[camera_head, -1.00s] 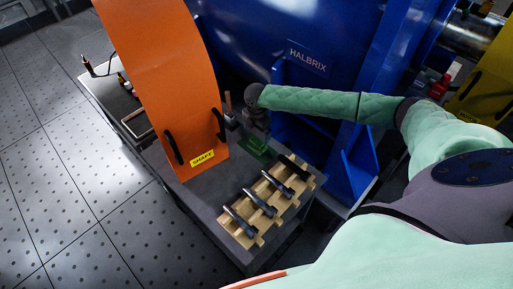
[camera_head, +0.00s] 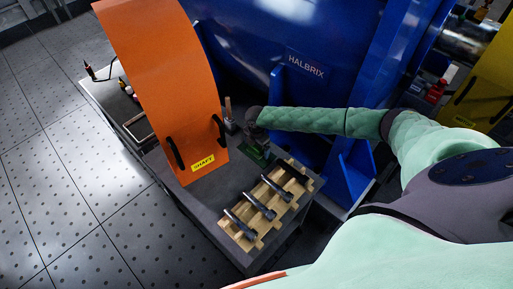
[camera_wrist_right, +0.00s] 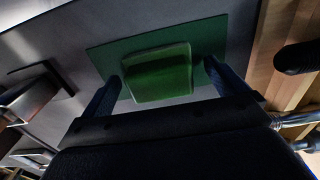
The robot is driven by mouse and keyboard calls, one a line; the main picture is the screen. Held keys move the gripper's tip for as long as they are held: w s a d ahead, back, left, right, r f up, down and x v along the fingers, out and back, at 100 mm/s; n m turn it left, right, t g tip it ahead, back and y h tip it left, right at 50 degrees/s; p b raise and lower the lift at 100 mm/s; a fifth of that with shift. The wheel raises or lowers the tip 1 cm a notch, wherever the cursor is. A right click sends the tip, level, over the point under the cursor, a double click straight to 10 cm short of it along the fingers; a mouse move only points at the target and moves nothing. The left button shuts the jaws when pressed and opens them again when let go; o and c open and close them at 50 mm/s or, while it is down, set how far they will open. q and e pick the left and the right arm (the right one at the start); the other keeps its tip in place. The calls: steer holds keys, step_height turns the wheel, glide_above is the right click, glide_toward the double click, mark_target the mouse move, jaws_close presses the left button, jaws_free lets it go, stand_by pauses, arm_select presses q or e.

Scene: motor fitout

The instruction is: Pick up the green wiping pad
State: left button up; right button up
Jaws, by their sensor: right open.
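The green wiping pad (camera_wrist_right: 158,73) is a small raised block on a flat darker green mat (camera_wrist_right: 205,35) in the right wrist view. My right gripper (camera_wrist_right: 162,71) is open, with one finger on each side of the pad. I cannot tell whether the fingers touch it. In the head view the right gripper (camera_head: 255,135) points down at the green patch (camera_head: 259,156) on the grey bench, and the pad is mostly hidden there. My left gripper is not in view.
A wooden rack (camera_head: 250,243) with several dark bolts stands close by on the bench (camera_head: 195,200). A curved orange shaft guard (camera_head: 165,90) stands to the left. The blue motor housing (camera_head: 290,40) rises behind. Bare bench lies in front of the guard.

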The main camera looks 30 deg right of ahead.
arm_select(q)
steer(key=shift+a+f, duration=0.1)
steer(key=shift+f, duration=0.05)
arm_select(e)
steer(key=shift+f, duration=0.2)
steer(key=shift+c, duration=0.5)
steer(key=c, duration=1.1)
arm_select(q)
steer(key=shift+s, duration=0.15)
arm_select(e)
steer(key=shift+o, duration=0.2)
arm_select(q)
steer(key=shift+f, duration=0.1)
arm_select(e)
steer(key=shift+r, duration=0.15)
